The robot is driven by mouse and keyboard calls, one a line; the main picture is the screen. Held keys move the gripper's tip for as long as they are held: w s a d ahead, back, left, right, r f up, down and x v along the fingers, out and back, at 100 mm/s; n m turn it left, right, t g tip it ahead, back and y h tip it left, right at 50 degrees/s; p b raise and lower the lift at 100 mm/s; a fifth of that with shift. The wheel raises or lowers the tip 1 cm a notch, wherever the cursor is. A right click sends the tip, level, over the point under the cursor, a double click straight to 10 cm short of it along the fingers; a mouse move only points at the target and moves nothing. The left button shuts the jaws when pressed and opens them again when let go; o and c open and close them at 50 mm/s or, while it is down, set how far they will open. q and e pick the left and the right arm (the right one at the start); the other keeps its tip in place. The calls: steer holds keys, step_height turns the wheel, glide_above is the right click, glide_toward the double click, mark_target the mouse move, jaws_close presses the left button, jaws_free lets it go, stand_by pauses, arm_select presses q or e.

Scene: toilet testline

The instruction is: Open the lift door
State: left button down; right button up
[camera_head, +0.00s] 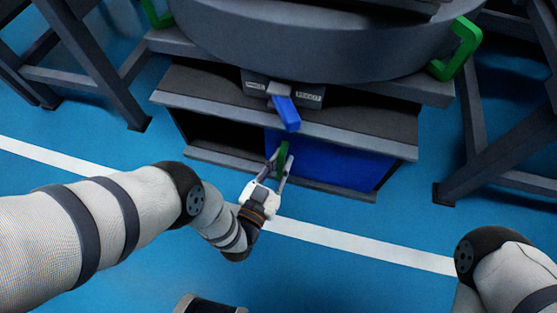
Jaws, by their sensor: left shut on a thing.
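The blue door panel (345,163) fills the right part of the low opening under the large grey round machine part. A green handle (283,153) stands at the panel's left side. My left gripper (281,166) reaches up to this handle, with its fingers on either side of it and shut on it. The left part of the opening (215,136) shows dark, with no panel over it. My right arm shows at the lower right, and its gripper is outside the picture.
A blue lever (286,110) sticks out just above the green handle, in front of small labelled plates. Grey frame legs (95,75) stand at the left, others (500,150) at the right. Blue floor (330,270) with a white line is clear in front.

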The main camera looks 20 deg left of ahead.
arm_select(q)
steer(key=shift+d+r, duration=0.1)
steer(key=shift+d, duration=0.5)
arm_select(e)
steer(key=shift+d, duration=0.35)
arm_select(q)
steer(key=c, duration=1.5)
jaws_free()
steer(key=shift+c, duration=0.2)
steer(key=shift+s+a, duration=0.15)
steer(key=shift+s, duration=0.3)
steer(key=s+a, duration=0.2)
steer(key=s, duration=0.9)
steer(key=shift+a, duration=0.1)
